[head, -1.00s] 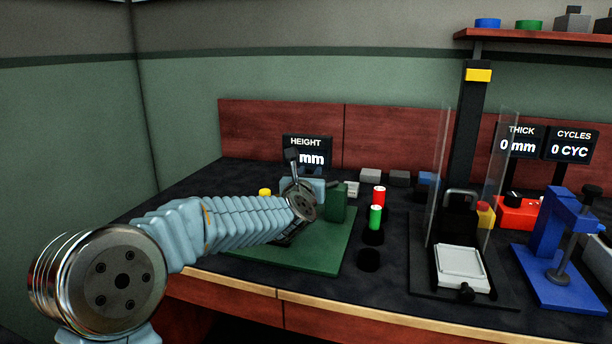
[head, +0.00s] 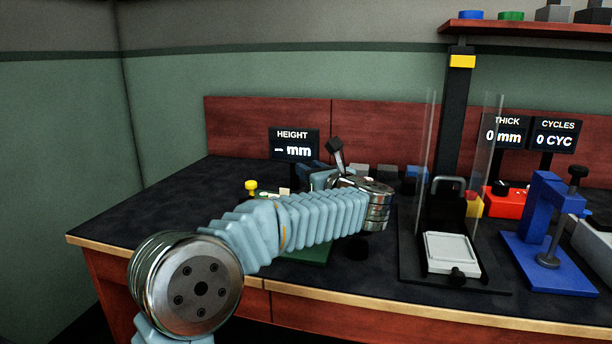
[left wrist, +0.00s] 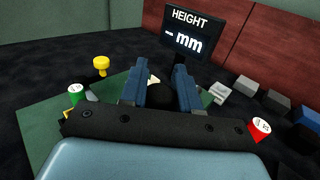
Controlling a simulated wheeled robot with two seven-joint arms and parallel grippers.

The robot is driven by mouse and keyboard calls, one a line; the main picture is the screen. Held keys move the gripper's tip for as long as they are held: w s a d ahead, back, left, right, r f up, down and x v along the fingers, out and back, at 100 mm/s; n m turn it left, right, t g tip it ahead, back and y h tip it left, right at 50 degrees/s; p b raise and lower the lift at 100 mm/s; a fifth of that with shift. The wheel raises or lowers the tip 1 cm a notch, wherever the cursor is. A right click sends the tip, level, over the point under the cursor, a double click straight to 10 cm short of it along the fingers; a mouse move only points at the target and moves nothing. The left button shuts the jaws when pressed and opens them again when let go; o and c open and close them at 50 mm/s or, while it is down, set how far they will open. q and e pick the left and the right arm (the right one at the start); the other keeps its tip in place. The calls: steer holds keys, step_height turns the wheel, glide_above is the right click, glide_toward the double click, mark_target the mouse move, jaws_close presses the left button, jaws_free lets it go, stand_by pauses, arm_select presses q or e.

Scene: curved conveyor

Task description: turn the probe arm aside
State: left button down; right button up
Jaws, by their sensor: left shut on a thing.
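My left gripper (head: 316,178) is over the green base plate (head: 310,256), partly behind my own wrist. In the left wrist view its two blue fingers (left wrist: 160,76) are shut on a dark rounded piece (left wrist: 162,97), which seems to be part of the probe arm. The rest of the probe arm is hidden, so I cannot tell its angle. The height display (head: 293,142) behind reads "– mm"; it also shows in the left wrist view (left wrist: 190,32). My right gripper is not in view.
A yellow knob (head: 251,186) stands left of the gripper. The clear-sided press (head: 452,250) and blue clamp (head: 545,240) stand right. The bench's left is clear.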

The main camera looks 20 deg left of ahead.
arm_select(q)
steer(key=shift+d+r+n+g+y, duration=0.2)
steer(key=shift+r+n+g+y, duration=0.1)
steer(key=shift+r+g, duration=0.15)
steer(key=c, duration=0.9)
jaws_free()
steer(key=shift+d, duration=0.1)
steer(key=shift+o, duration=0.4)
steer(key=shift+f, duration=0.1)
steer(key=shift+s+d+f, duration=0.15)
steer(key=shift+s+d, duration=0.05)
steer(key=shift+d, duration=0.05)
steer(key=b+v, duration=0.2)
steer(key=v, duration=1.1)
steer(key=shift+b, duration=0.3)
steer(key=shift+s, duration=0.1)
